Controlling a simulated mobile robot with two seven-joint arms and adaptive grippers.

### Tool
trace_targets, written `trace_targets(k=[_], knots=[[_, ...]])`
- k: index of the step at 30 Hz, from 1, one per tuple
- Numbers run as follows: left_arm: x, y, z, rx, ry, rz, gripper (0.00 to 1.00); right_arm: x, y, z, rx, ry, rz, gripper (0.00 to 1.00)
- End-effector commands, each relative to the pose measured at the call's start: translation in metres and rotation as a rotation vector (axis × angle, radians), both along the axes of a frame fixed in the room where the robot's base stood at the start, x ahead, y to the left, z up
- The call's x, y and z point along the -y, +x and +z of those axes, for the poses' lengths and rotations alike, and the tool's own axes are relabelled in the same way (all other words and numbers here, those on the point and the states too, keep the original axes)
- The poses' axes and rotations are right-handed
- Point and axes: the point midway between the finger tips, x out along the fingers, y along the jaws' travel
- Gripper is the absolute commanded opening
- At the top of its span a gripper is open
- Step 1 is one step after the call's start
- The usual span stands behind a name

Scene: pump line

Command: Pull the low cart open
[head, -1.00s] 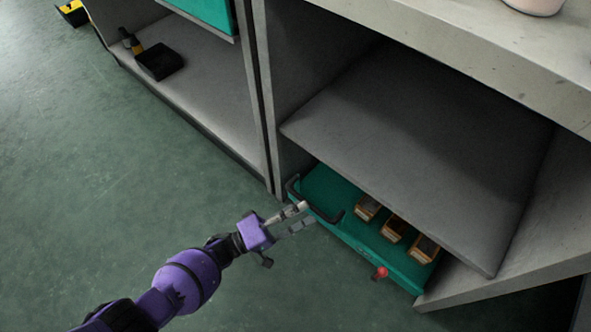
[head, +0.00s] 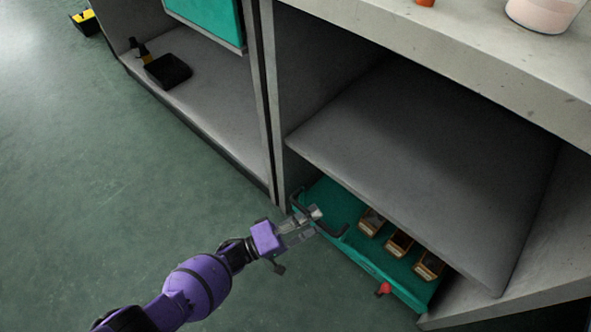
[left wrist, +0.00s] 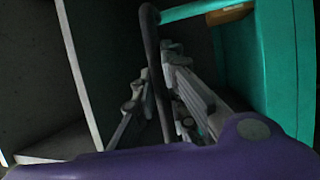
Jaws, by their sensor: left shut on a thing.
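The low cart (head: 345,204) is a green tray-like cart under the lower shelf of the right-hand bench. It stands partly out from under the shelf, and its back part is hidden. A dark bar handle (head: 325,226) runs along its front left side. My left gripper (head: 314,221) is shut on this handle. In the left wrist view the dark handle (left wrist: 150,60) passes between the fingers, with the green cart (left wrist: 275,60) to the right. A red knob (head: 384,289) sits on the cart's front face. My right gripper is not in view.
Several small wooden boxes (head: 399,243) stand in the cart. The grey shelf (head: 420,170) overhangs it, and an upright panel (head: 272,140) stands at its left. A black tray (head: 168,71) lies on the left shelf. The green floor (head: 130,190) is clear at left.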

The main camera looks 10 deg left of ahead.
Motion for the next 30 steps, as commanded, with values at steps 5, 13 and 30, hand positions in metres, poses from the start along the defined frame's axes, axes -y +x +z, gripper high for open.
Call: trace_targets(k=[5,13,30], knots=[[0.001,0.005,0.003,0.005,0.000,0.000,0.00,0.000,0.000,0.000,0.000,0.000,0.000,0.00],[-0.017,-0.018,0.004,0.004,0.000,-0.002,0.00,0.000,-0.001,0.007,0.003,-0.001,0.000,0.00],[-0.107,-0.140,0.004,0.001,-0.003,0.002,0.00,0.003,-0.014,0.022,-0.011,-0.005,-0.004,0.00]])
